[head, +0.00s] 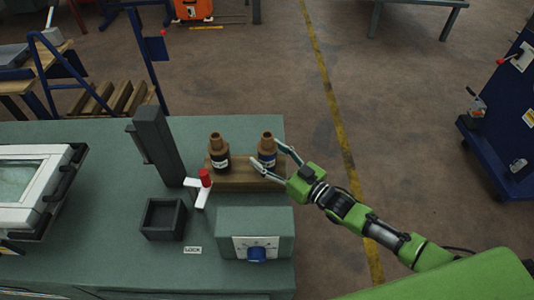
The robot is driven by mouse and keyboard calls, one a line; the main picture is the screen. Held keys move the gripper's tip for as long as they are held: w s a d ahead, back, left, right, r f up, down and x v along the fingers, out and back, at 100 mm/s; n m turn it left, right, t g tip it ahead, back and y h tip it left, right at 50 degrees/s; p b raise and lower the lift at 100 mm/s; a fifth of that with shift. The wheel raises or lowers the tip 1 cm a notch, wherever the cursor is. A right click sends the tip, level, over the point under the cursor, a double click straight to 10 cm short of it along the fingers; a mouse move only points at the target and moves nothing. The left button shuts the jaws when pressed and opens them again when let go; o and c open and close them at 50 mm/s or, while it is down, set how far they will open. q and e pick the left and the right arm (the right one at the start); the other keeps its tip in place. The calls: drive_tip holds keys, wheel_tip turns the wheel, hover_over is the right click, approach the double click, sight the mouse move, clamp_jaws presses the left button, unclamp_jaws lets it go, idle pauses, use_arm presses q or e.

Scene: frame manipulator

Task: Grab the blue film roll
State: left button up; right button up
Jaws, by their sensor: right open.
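Two brown bottle-shaped pieces with narrow necks stand upright on a wooden block (235,183) on the green workbench. The right piece (267,149) has a bluish band and is the closest match to the blue film roll, though the view is too small to be sure. The left piece (218,152) has a dark body with a pale label. My right gripper (265,152) is open, with one finger on each side of the right piece. I cannot tell whether the fingers touch it. My left gripper is out of view.
A dark post (157,147) and a red-topped white lever (204,187) stand left of the block. A black open box (164,218) and a green box with a blue knob (255,222) sit in front. A white-framed device (38,190) lies at left.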

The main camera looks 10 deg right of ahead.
drive_tip(key=shift+w+a, duration=0.3)
drive_tip(key=shift+w, duration=0.1)
drive_tip(key=shift+c, duration=0.4)
drive_tip(key=c, duration=1.4)
drive_tip(key=shift+o, duration=0.2)
